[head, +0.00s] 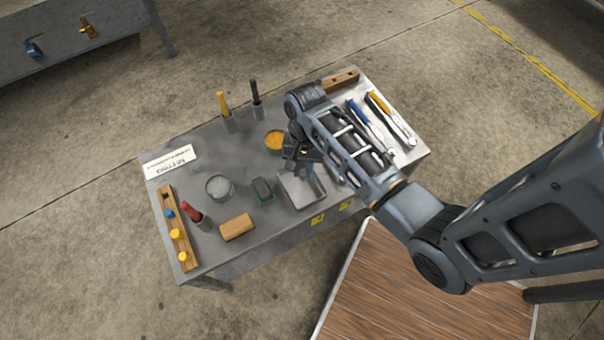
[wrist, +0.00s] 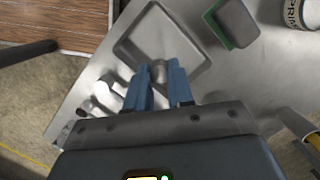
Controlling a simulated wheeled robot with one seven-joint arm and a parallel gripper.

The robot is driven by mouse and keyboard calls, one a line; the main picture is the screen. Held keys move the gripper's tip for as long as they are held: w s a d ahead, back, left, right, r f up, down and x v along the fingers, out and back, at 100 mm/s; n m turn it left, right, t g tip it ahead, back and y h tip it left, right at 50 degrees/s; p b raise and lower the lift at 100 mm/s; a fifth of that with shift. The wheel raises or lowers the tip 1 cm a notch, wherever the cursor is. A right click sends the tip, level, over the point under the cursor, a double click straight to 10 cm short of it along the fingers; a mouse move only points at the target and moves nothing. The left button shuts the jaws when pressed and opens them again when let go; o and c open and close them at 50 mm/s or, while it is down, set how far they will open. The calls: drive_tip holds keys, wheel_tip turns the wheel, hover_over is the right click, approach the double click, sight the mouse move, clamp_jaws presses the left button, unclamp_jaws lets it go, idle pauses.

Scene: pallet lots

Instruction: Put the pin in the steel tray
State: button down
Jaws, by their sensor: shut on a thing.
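My gripper (wrist: 160,70) has blue fingers and is shut on a short grey metal pin (wrist: 159,74) at its fingertips. The steel tray (wrist: 150,40) is a shallow square tray with a raised rim, and the pin appears over its near part in the wrist view. In the head view the tray (head: 301,193) lies near the table's front edge, with my gripper (head: 304,170) over its back side. The pin cannot be made out in the head view. The height of the pin above the tray floor is hard to tell.
A green and grey sponge (head: 262,190) lies just left of the tray. A round can (head: 220,187), a wooden block (head: 237,227) and a peg rack (head: 176,232) are further left. A yellow-filled pot (head: 274,141) stands behind. Blue- and yellow-handled tools (head: 378,128) lie right.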

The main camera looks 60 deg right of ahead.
sight(302, 175)
drive_tip(key=shift+w+a+f+b, duration=0.1)
drive_tip(key=shift+f+b, duration=0.2)
drive_tip(key=shift+f, duration=1.8)
drive_tip(key=shift+f, duration=0.1)
drive_tip(key=c, duration=1)
unclamp_jaws()
